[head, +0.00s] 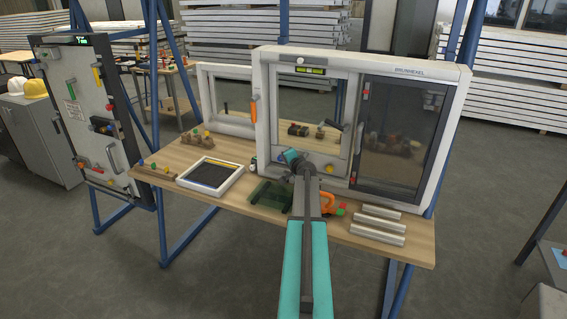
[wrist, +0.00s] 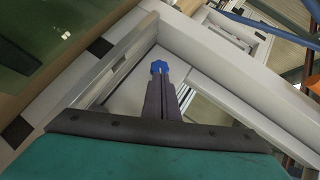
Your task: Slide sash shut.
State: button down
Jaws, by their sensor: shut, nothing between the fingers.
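The white window unit (head: 262,105) stands upright on the workbench. Its left bay shows a pale inner frame around a see-through opening. Its right bay is filled by a dark tinted sash panel (head: 400,135) with a grey upright handle (head: 363,105) on its left edge. My arm reaches up to the lower part of the left bay in the head view, where my wrist hides the fingers. In the wrist view my gripper (wrist: 160,68) is shut and empty, its blue tips close to a corner of pale framing. Whether they touch it cannot be told.
The wooden bench (head: 175,165) holds a framed tray (head: 211,176), a green bracket (head: 270,194), an orange clamp (head: 328,202) and pale bars (head: 377,225). A smaller white window frame (head: 232,117) stands left. A grey door panel (head: 88,110) stands farther left.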

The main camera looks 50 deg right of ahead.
jog(key=shift+s+d, duration=0.2)
jog(key=shift+s+r, duration=0.35)
jog(key=shift+s, duration=0.15)
jog(key=s+d+b+v, duration=0.1)
jog(key=b+v, duration=0.2)
jog(key=v, duration=0.8)
jog(key=shift+s+r+b, duration=0.3)
jog(key=shift+r, duration=0.05)
jog(key=shift+w, duration=0.1)
